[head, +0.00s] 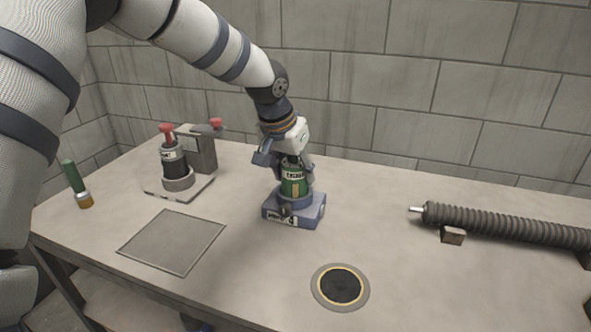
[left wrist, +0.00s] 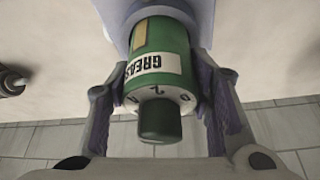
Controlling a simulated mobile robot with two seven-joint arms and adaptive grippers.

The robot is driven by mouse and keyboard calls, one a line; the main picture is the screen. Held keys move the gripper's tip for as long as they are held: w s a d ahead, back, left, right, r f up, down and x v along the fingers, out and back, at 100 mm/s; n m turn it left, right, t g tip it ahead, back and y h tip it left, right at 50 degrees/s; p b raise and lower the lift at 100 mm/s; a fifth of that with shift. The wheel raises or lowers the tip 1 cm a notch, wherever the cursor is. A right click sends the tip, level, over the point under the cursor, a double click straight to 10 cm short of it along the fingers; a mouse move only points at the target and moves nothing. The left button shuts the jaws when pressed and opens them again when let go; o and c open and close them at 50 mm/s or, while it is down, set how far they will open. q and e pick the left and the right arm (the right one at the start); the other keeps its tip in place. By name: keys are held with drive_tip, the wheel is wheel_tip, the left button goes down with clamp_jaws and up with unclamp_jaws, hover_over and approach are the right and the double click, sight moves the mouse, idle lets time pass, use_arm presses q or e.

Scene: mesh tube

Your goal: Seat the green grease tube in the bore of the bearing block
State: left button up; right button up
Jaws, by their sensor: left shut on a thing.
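The green grease tube (head: 294,182) stands upright at the grey-blue bearing block (head: 312,215), its lower end inside the block's raised collar. The wrist view shows the tube (left wrist: 160,42) with its white GREASE label and dark cap, its far end meeting the block (left wrist: 205,18). How deep it sits in the bore is hidden. My left gripper (head: 293,174) comes from above and is shut on the tube, one finger on each side. My right gripper is not in view.
A green-handled tool (head: 74,178) is at far left. A square plate (head: 172,241) and a round dark disc (head: 340,287) lie in front. A ribbed hose (head: 500,222) lies at right.

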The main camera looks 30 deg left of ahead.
use_arm(q)
drive_tip(key=o, duration=1.4)
drive_tip(key=shift+r, duration=0.15)
drive_tip(key=p+v, duration=0.1)
drive_tip(key=v, duration=1.1)
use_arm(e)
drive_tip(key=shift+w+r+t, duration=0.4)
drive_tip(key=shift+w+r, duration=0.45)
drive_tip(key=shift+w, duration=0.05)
